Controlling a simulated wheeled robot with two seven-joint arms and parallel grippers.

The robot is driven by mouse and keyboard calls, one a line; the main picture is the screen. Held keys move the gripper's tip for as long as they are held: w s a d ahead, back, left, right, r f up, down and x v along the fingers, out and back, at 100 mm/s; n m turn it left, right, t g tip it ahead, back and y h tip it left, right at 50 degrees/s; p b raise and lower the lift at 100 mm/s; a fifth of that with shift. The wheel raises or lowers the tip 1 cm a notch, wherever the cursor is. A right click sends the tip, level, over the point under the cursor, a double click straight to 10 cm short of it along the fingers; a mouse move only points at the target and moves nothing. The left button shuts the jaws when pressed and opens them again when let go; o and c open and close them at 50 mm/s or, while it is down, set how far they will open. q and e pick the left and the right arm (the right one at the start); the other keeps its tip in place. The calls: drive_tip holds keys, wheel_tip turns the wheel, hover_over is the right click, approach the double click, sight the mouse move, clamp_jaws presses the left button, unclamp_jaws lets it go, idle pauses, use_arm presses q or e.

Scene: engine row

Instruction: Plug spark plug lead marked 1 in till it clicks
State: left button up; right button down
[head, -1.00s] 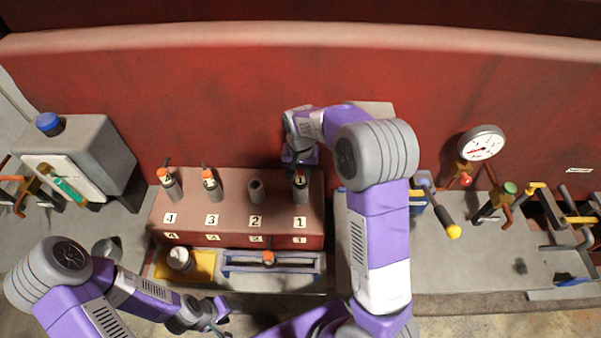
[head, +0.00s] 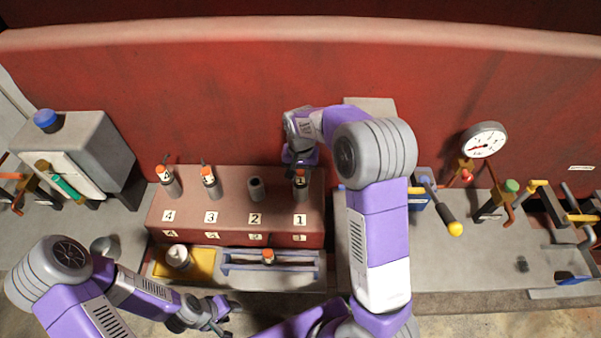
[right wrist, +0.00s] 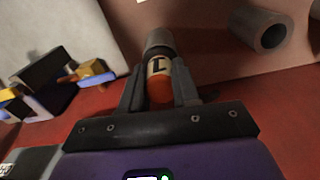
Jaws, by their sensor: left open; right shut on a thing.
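The lead marked 1 (head: 300,180) has an orange boot with a pale numbered band and sits at the top of the grey post above label 1 on the red engine block (head: 232,205). My right gripper (head: 300,168) is shut on it from behind. In the right wrist view the lead (right wrist: 158,82) is between the fingers of my right gripper (right wrist: 160,92), in line with the grey post (right wrist: 158,40). Whether it is fully seated I cannot tell. My left gripper (head: 225,318) is open and empty, low in front of the bench.
Posts 4 (head: 171,184) and 3 (head: 211,186) carry orange leads; post 2 (head: 256,189) is bare. Another orange lead (head: 268,256) lies in the blue-grey rack (head: 235,268). A yellow tray (head: 200,265) holds a white container (head: 178,257). A gauge (head: 484,140) stands right.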

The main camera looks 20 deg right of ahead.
drive_tip(key=c, duration=0.8)
unclamp_jaws()
drive_tip(key=shift+o, duration=0.2)
drive_tip(key=shift+r, duration=0.1)
wheel_tip(320, 180, up, 7)
drive_tip(key=shift+r, duration=0.2)
